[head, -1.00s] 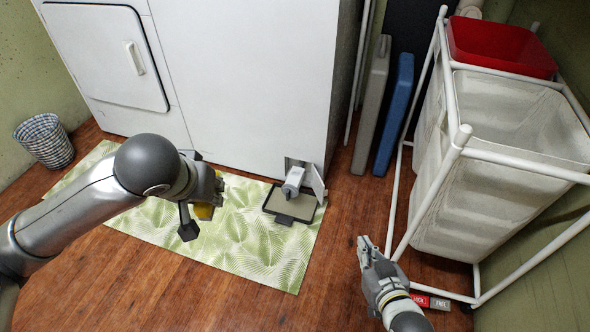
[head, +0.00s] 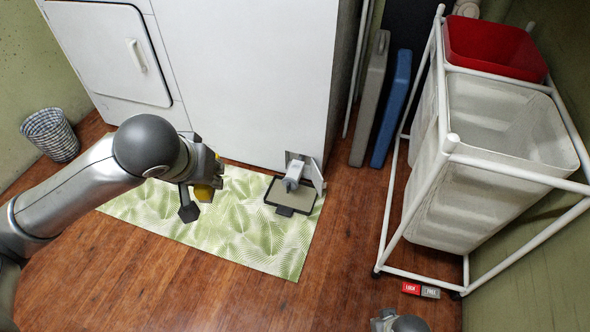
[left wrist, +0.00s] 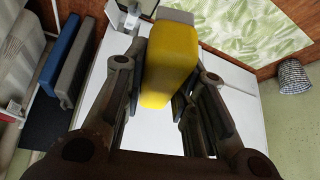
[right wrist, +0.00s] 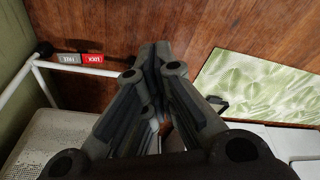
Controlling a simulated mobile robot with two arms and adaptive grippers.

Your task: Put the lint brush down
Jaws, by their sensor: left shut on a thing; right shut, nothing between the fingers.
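The lint brush appears to be the yellow, blocky thing with a grey end (left wrist: 168,67) between my left fingers in the left wrist view. In the head view only a bit of its yellow (head: 204,193) shows; the rest is hidden by my left gripper (head: 208,178). The left gripper is shut on it and holds it above the green-and-white mat (head: 250,240). My right gripper (right wrist: 153,52) is shut and empty over the wooden floor in the right wrist view. In the head view only part of that arm shows at the bottom edge.
A shallow tray (head: 284,211) lies on the mat under an open hatch (head: 299,172) in the white appliance (head: 240,80). A wheeled laundry rack (head: 450,145) stands at right. A checkered basket (head: 50,135) is at left. Folded blue (head: 391,110) and grey (head: 370,98) panels lean behind.

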